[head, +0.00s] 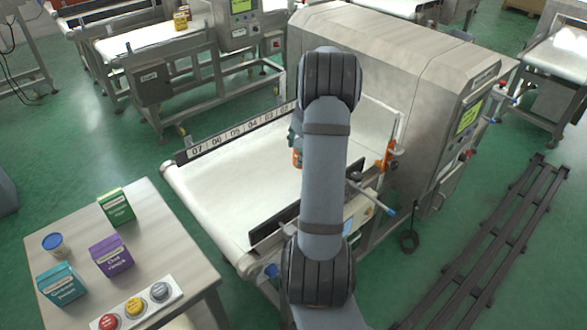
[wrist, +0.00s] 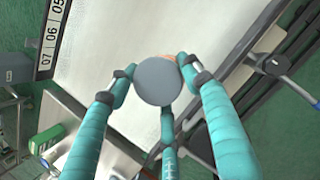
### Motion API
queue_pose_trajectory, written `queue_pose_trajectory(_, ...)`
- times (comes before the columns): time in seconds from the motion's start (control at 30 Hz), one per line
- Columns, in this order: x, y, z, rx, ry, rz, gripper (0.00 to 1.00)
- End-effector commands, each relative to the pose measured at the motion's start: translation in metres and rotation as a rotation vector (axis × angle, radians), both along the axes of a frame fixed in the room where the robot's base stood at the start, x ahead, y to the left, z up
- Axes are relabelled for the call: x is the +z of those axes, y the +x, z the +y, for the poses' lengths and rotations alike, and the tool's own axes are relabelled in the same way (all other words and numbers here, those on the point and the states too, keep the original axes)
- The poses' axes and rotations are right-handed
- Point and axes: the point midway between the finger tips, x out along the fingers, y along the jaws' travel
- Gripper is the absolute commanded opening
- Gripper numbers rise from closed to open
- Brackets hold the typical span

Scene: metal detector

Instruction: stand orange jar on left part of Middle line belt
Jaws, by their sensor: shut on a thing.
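The orange jar (head: 297,158) shows only as a small orange patch left of my arm in the head view; my arm hides the rest. In the wrist view its round grey lid (wrist: 158,82) faces the camera, with a sliver of orange at its upper edge. My gripper (wrist: 160,88) has its teal fingers closed around the jar. In the head view my gripper (head: 296,138) is mostly hidden behind my arm. The white belt (head: 215,185) lies beneath the jar and also shows in the wrist view (wrist: 110,45). I cannot tell whether the jar touches the belt.
A numbered strip (head: 235,132) edges the belt's far side; a black guide bar (head: 273,223) edges the near side. The metal detector housing (head: 420,95) stands at right. A side table (head: 160,235) at lower left holds boxes, a can and buttons. The belt's left part is clear.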

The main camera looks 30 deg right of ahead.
Motion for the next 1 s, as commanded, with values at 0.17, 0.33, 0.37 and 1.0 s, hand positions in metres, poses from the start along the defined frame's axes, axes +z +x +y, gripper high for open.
queue_pose_trajectory(0.17, -0.022, 0.022, 0.032, 0.01, 0.002, 0.005, 0.2)
queue_pose_trajectory(0.33, -0.045, 0.046, 0.063, 0.009, 0.001, 0.005, 0.2)
queue_pose_trajectory(0.37, -0.049, 0.05, 0.068, 0.009, 0.0, 0.004, 0.2)
queue_pose_trajectory(1.0, -0.107, 0.068, 0.088, 0.003, -0.001, 0.0, 0.2)
